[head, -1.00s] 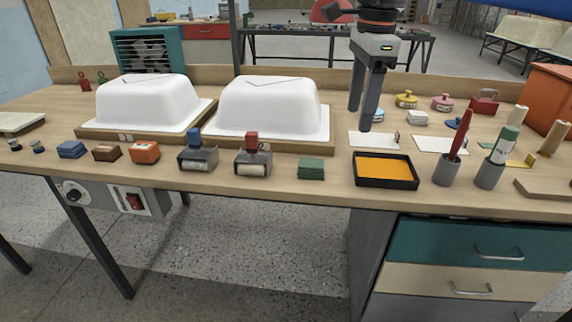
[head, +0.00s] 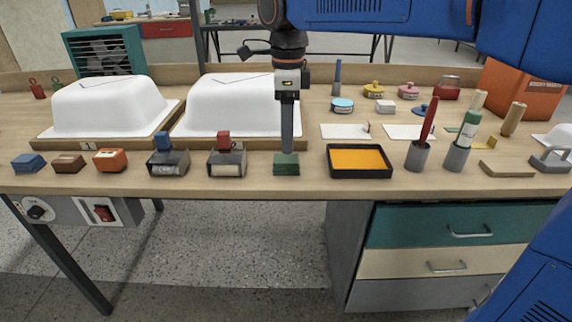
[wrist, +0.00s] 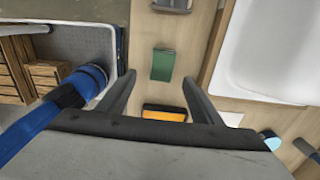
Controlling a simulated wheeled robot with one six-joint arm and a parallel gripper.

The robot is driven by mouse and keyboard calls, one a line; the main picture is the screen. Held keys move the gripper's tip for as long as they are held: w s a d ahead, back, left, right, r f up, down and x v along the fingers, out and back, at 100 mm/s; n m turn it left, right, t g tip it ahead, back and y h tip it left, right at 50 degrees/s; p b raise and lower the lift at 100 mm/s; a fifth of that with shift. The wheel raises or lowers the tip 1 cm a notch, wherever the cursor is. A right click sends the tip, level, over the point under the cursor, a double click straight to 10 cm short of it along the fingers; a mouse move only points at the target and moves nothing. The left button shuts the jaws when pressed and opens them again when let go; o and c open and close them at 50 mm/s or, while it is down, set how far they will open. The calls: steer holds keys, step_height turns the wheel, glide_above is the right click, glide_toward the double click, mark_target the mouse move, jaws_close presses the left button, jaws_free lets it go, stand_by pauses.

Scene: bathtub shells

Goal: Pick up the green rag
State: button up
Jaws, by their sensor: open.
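The green rag (head: 286,169) is a small folded, layered block near the front edge of the bench, between a roller tool and the orange tray. My gripper (head: 288,146) points down over it in the head view, its fingers lined up one behind the other. The fingertips overlap the rag's back part there, and I cannot tell whether they touch it. In the wrist view the green rag (wrist: 163,64) lies ahead of my open gripper (wrist: 158,84), between the lines of its two spread fingers. Nothing is held.
The black-rimmed tray with orange inside (head: 331,174) stands right of the rag. A roller tool with a red handle (head: 223,141) stands to the left. White bathtub shells (head: 233,105) sit behind on wooden boards. Cups with markers (head: 417,157) stand further right.

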mark_target(286, 158)
steer(key=shift+w+a+f, duration=0.1)
steer(key=shift+w+f, duration=0.05)
steer(key=shift+f, duration=1.6)
steer(key=shift+w+f, duration=0.1)
steer(key=shift+f, duration=1.65)
steer(key=c, duration=1.1)
